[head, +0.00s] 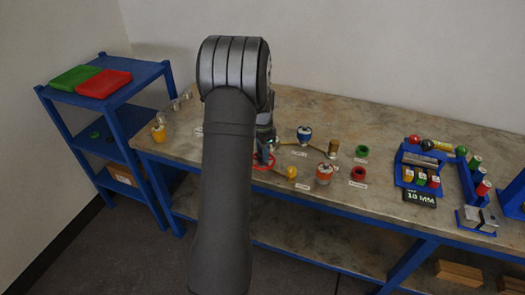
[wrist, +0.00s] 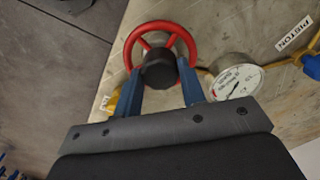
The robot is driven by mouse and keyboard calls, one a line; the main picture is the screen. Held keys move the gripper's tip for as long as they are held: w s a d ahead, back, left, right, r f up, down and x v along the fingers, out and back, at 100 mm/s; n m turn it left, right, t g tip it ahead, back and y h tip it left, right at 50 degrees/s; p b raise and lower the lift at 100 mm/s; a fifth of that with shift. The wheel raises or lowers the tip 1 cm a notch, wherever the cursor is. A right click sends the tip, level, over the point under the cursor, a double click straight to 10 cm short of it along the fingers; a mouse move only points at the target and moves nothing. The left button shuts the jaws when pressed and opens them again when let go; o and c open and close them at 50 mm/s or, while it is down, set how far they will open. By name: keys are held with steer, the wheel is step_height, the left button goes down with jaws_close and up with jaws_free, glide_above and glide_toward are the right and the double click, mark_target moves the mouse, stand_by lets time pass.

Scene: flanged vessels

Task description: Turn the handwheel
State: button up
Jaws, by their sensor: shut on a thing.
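The handwheel has a red rim and a dark hub. In the wrist view the handwheel (wrist: 192,46) is at the top centre, with its spokes showing behind the hub. My gripper (wrist: 159,70) has its two blue fingers on either side of the hub, shut on the handwheel. In the head view the red rim of the handwheel (head: 271,163) shows at the bench's front edge, partly hidden by my arm and gripper (head: 261,152).
A round pressure gauge (wrist: 238,82) stands close to the right finger in the wrist view. On the bench (head: 330,206), an orange-banded vessel (head: 325,173) and a blue-banded vessel (head: 305,134) stand right of the wheel. A blue shelf (head: 150,72) stands at the left.

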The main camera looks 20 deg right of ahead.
steer(key=o, duration=1)
steer(key=shift+r, duration=0.1)
step_height(320, 180, up, 17)
steer(key=shift+r, duration=0.15)
step_height(320, 180, down, 18)
steer(key=shift+r, duration=0.25)
stand_by(0.4)
steer(key=shift+r, duration=0.15)
